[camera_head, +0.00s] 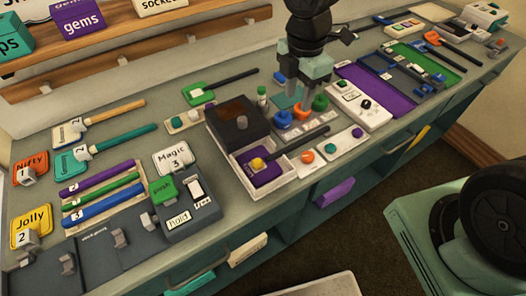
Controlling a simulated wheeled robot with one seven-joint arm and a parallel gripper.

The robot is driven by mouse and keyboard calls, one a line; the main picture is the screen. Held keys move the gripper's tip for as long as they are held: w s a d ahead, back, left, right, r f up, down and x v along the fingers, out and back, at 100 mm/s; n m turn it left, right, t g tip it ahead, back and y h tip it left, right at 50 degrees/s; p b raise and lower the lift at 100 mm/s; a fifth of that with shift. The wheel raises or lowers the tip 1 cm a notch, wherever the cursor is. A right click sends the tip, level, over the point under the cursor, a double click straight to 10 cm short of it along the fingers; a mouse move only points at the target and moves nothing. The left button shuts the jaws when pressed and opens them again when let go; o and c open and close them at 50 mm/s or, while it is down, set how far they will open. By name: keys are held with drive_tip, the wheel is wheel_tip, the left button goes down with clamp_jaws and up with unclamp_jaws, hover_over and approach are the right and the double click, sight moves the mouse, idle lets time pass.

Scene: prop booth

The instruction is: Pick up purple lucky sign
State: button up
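My gripper (301,100) points down over the middle of the counter, among coloured knobs. Its fingers are small and partly merged with what is behind them, so I cannot tell whether they are apart. A purple plate (266,170) with a yellow knob lies in a white-rimmed tray, below and left of my gripper. Another purple piece (336,191) is in the open shelf below the counter's front edge. A larger purple panel (376,88) lies right of my gripper. I cannot read "lucky" on any of them, so I cannot tell which is the sign.
The long counter (185,165) is crowded. A dark box (237,125) stands behind the white tray (250,190). A blue knob (283,119) and a green knob (320,103) are close to my gripper. Signs and coloured bars lie at left. A purple "gems" block (83,22) is on the upper shelf.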

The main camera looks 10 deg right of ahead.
hover_over(290, 146)
wheel_tip(290, 146, down, 12)
drive_tip(key=shift+s+d+r+p, duration=0.1)
drive_tip(key=shift+s+r+p, duration=0.05)
drive_tip(key=shift+r+p, duration=0.15)
drive_tip(key=shift+f+p, duration=0.85)
drive_tip(key=shift+f, duration=2)
clamp_jaws()
